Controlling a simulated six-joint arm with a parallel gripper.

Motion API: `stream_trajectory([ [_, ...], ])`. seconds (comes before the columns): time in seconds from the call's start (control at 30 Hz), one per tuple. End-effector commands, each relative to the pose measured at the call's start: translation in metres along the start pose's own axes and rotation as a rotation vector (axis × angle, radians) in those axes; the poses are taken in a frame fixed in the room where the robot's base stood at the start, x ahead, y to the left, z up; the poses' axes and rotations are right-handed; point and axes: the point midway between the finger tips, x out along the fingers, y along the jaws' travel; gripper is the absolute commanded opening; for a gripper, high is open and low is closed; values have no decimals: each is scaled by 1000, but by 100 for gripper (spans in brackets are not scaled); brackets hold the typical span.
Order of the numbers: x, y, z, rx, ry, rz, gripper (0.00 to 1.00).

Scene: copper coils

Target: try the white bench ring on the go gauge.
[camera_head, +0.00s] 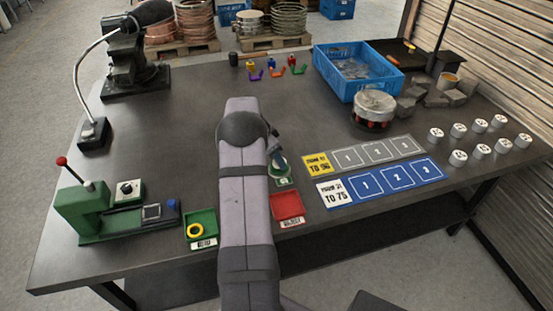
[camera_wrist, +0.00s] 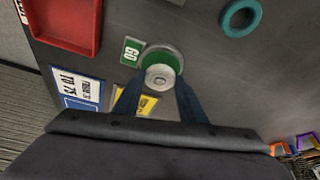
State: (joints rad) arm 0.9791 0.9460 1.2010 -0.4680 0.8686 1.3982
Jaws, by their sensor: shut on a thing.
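My gripper (camera_wrist: 159,86) has its two blue fingers closed on a small white ring (camera_wrist: 158,78), which sits between the fingertips in the wrist view. The go gauge (camera_wrist: 165,52), a round piece with a pale rim and green inside, lies directly behind the ring, next to the green GO label (camera_wrist: 131,50). The ring overlaps the gauge's middle; I cannot tell whether it is around the gauge or above it. In the head view my arm hides most of the gripper and gauge; the GO label (camera_head: 284,181) shows just right of the arm.
A teal ring (camera_wrist: 241,18) lies on the table near the gauge. A red reject tray (camera_head: 287,205) is close by. A green tray (camera_head: 201,219) holds a yellow ring (camera_head: 196,231).

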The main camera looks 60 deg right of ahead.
Motion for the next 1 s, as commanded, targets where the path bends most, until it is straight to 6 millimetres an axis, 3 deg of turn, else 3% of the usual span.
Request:
stream_trajectory([
  [0.37, 1, 1, 1, 0, -2, 2, 12],
  [0.4, 1, 1, 1, 0, -2, 2, 45],
  [0.47, 1, 1, 1, -1, -2, 2, 59],
  [1.0, -6, 0, -2, 0, -1, 1, 59],
])
